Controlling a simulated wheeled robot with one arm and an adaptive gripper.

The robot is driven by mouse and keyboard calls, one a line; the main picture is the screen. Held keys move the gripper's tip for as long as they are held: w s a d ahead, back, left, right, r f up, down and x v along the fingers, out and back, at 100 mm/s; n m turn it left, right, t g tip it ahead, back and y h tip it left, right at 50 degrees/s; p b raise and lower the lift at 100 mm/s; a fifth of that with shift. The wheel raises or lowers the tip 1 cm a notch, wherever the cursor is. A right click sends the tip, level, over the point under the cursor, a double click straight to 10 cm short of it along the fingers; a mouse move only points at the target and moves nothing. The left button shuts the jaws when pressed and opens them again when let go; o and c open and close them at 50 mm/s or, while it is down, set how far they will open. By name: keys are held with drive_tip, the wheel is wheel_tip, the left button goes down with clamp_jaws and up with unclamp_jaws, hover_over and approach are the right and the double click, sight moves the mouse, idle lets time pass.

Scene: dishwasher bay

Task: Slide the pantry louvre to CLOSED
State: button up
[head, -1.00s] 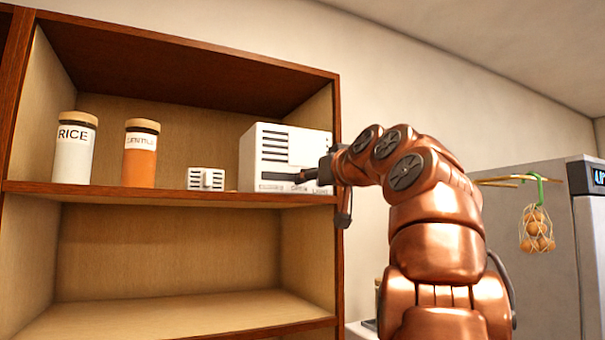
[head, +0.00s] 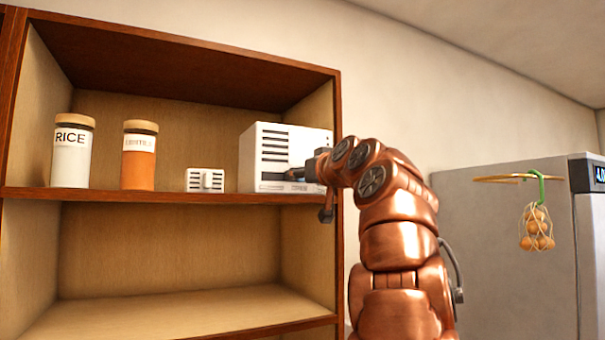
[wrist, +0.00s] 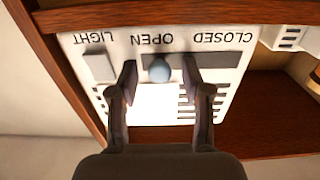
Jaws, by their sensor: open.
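The pantry louvre is a white slatted box (head: 258,160) at the right end of the upper shelf. The wrist view shows its front upside down, with the labels LIGHT, OPEN and CLOSED. My gripper (wrist: 160,77) is open, with one finger on each side of the knob. I cannot tell whether either finger touches it. In the head view my gripper (head: 292,175) covers part of the box's front.
A pale square LIGHT switch (wrist: 97,66) is left of the knob in the wrist view. A small white vented block (head: 205,180), an orange jar (head: 139,165) and a RICE jar (head: 72,160) stand on the upper shelf. The lower shelf (head: 180,312) is empty.

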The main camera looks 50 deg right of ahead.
clamp_jaws()
idle(0.3)
idle(0.4)
